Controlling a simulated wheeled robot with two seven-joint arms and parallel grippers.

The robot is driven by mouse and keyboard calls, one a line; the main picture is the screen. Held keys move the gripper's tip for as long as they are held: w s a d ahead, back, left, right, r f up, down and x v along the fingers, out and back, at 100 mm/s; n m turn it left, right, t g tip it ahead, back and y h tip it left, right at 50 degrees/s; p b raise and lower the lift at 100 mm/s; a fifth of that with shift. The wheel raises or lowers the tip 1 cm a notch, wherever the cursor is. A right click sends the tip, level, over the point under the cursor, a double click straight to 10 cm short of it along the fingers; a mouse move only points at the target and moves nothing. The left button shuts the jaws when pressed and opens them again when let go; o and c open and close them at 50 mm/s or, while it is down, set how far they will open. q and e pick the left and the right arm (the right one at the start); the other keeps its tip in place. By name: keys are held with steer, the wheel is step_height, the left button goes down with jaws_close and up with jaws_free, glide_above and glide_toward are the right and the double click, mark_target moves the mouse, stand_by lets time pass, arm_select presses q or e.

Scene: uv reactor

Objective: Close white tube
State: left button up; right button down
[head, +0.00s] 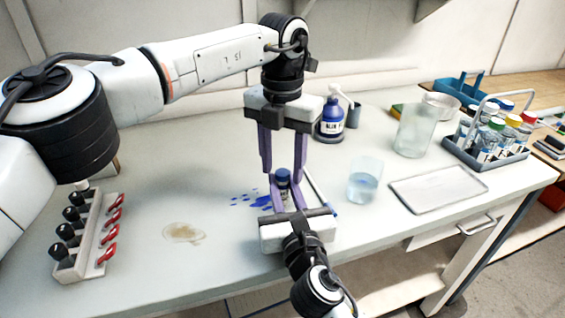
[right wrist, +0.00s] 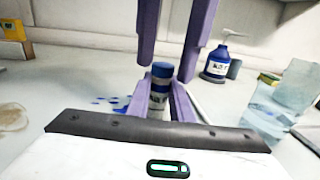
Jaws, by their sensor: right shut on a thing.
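The white tube (head: 284,188) stands upright at the middle of the table, with a blue cap (head: 283,174) at its top. In the right wrist view the tube (right wrist: 157,101) shows a pale label, and the blue cap (right wrist: 161,69) is above it. My right gripper (head: 285,190) reaches in from the front and is shut on the tube's body. My left gripper (head: 283,180) points down from above, its fingers apart on either side of the cap with gaps visible. Whether the cap is fully seated cannot be told.
A blue pump bottle (head: 331,121) stands behind. A beaker of bluish liquid (head: 364,183), a larger glass vessel (head: 412,135), a metal tray (head: 437,190) and a bottle rack (head: 487,156) are to the right. A white rack (head: 88,240) is at left. Blue and brown stains mark the table.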

arm_select(q)
step_height(320, 180, up, 12)
stand_by(0.7)
steer(key=shift+s, duration=0.1)
arm_select(e)
steer(key=c, duration=1.5)
jaws_free()
steer(key=v, duration=1)
steer(key=shift+s, duration=0.15)
